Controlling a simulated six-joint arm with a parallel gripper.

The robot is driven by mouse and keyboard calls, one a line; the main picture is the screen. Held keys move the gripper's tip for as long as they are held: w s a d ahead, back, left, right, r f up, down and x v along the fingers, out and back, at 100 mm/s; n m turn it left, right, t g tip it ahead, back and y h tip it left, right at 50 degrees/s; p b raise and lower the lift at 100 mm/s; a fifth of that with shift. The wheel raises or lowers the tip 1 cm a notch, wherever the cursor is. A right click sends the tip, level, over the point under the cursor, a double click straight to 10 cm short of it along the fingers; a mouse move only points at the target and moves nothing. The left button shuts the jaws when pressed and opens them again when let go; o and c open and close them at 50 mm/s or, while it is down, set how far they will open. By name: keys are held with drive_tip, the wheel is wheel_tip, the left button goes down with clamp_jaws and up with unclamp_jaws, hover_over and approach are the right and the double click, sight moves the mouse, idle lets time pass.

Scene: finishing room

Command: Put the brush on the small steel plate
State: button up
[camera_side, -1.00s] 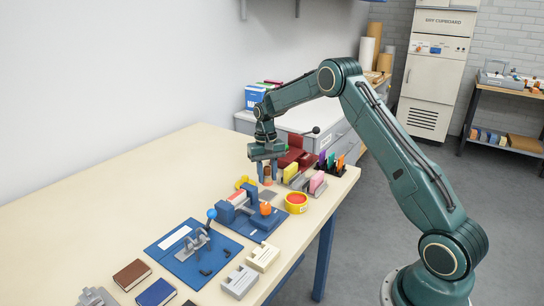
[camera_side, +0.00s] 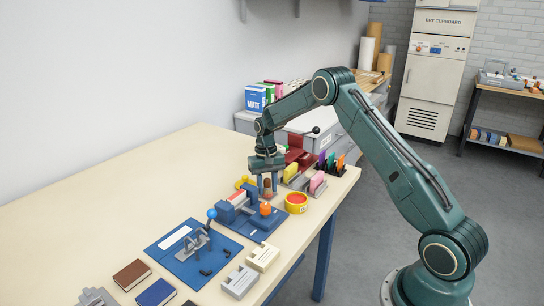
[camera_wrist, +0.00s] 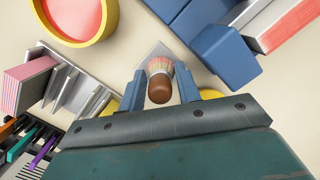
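The brush, with a brown rounded handle and pale pinkish bristles, is upright between the fingers of my gripper (camera_side: 267,189). In the wrist view the brush (camera_wrist: 159,86) shows handle end first, with the blue fingertips of my gripper (camera_wrist: 161,84) close on both sides of it. My gripper is shut on it. The small steel plate (camera_wrist: 156,51) is a grey flat piece directly below the bristles, partly hidden by the brush and fingers. I cannot tell whether the bristles touch the plate. In the side view the fingers mostly cover the plate.
A yellow round tub with red inside (camera_side: 296,202) stands to the right. A blue fixture with an orange knob (camera_side: 265,209) is close in front. A rack with colored pads (camera_side: 291,172) and a dark holder (camera_side: 333,165) stand behind right. The table's left side (camera_side: 150,180) is clear.

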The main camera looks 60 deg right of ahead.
drive_tip(key=o, duration=0.3)
wheel_tip(320, 180, up, 12)
drive_tip(key=w, duration=0.1)
drive_tip(key=shift+d, duration=0.45)
drive_tip(key=shift+r, duration=0.15)
idle(0.6)
